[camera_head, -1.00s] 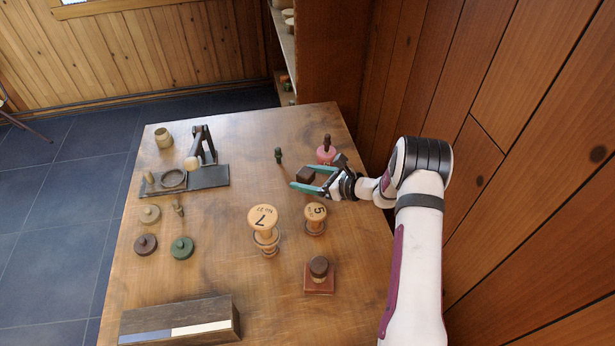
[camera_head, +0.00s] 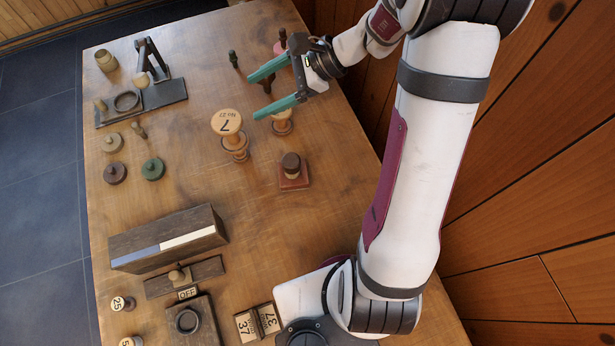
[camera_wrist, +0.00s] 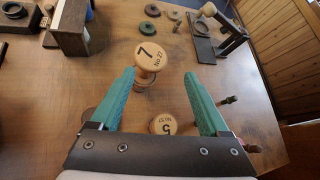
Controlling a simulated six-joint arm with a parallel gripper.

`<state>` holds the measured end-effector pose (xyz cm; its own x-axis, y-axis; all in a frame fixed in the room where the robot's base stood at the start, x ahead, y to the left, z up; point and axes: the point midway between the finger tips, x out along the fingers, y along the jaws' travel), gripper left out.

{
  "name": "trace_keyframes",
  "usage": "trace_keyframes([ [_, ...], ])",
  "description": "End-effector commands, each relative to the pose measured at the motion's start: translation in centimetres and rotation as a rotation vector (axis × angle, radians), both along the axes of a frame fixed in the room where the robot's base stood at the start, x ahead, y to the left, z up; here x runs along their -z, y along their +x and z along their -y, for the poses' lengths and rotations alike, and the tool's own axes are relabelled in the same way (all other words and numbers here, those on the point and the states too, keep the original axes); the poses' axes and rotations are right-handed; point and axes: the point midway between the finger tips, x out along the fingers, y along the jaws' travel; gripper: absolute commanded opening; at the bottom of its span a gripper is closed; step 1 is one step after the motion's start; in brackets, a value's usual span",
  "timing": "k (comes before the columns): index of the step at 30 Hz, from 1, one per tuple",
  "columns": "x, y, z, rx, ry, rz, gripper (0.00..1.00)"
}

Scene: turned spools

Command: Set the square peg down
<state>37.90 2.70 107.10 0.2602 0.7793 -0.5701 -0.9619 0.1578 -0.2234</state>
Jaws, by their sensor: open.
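My gripper (camera_head: 254,96) is open above the far right part of the table, with its two green fingers apart. Its fingers also show in the wrist view (camera_wrist: 160,80). A dark brown block, which I take for the square peg (camera_head: 267,84), shows only as a small dark patch between the fingers in the head view. The fingers cover most of it, and I cannot tell how it rests. I cannot make it out in the wrist view. The spool marked 5 (camera_wrist: 163,125) stands below the gripper, partly covered by the near finger in the head view.
The spool marked 7 (camera_head: 228,123) stands left of the gripper. A red square base with a brown knob (camera_head: 294,182) is nearer. A small green peg (camera_head: 234,59) and a pink piece (camera_head: 279,47) stand close behind. A long wooden block (camera_head: 165,240) lies at front left.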

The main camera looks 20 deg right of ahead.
Motion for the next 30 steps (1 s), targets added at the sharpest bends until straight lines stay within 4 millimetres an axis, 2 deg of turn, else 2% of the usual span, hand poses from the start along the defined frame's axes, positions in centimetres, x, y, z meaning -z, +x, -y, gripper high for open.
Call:
trace_keyframes([
  [1, -2.2, -3.7, -2.5, -0.162, -0.101, 0.045, 0.79],
  [2, -3.1, -6.4, -3.6, -0.268, -0.171, 0.070, 0.79],
  [3, -4.0, -10.0, -4.5, -0.405, -0.267, 0.106, 0.79],
  [6, -4.6, -17.8, -4.5, -0.700, -0.503, 0.193, 0.79],
  [9, -4.2, -22.5, -2.8, -0.893, -0.687, 0.261, 0.79],
  [12, -3.8, -24.5, -1.3, -0.990, -0.794, 0.298, 0.79],
  [14, -3.7, -25.0, -0.9, -1.014, -0.823, 0.306, 0.79],
  [30, -3.7, -25.0, -0.7, -1.019, -0.831, 0.307, 0.79],
])
